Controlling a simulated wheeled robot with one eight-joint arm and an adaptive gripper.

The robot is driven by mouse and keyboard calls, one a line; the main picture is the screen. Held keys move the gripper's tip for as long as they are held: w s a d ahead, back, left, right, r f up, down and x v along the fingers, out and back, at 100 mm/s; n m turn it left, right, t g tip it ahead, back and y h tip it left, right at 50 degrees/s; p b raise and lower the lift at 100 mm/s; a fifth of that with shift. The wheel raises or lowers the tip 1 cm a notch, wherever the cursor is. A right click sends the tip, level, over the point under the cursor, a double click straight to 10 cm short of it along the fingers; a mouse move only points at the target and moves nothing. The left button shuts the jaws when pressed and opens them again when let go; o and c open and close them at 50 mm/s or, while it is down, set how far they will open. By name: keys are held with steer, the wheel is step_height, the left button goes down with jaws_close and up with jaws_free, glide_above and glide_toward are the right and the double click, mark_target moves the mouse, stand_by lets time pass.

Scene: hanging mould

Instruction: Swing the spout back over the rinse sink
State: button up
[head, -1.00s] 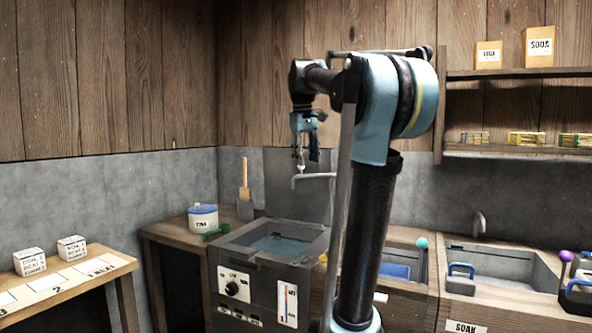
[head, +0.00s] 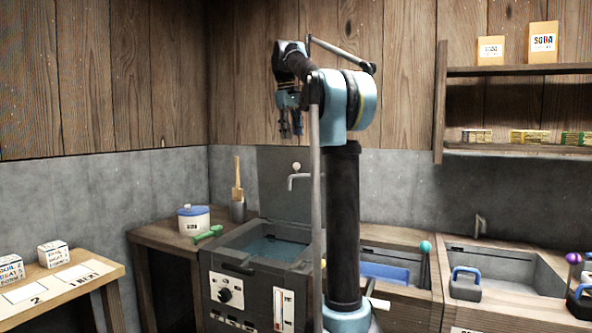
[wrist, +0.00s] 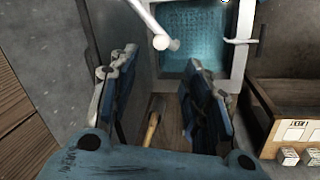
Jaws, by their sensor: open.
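The grey spout (head: 300,177) has a bent-down outlet and a pale round knob (head: 296,167) above it. In the head view its outlet appears over the water-filled vat (head: 230,267) at the left. A basin with blue inside (head: 393,272) lies right of the vat, and a grey sink (head: 510,270) further right. No readable label shows which is the rinse sink.
My arm column hides part of the spout and the vat's right side. A shelf (head: 520,71) hangs at the right.

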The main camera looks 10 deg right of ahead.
mark_target(296, 166)
steer(key=f, duration=0.4)
steer(key=w+d+f, duration=0.1)
steer(key=f, duration=0.4)
steer(key=d+f, duration=0.1)
steer(key=f, duration=0.4)
steer(key=shift+w+f, duration=0.2)
steer(key=shift+w, duration=0.1)
steer(key=shift+c, duration=0.3)
jaws_close()
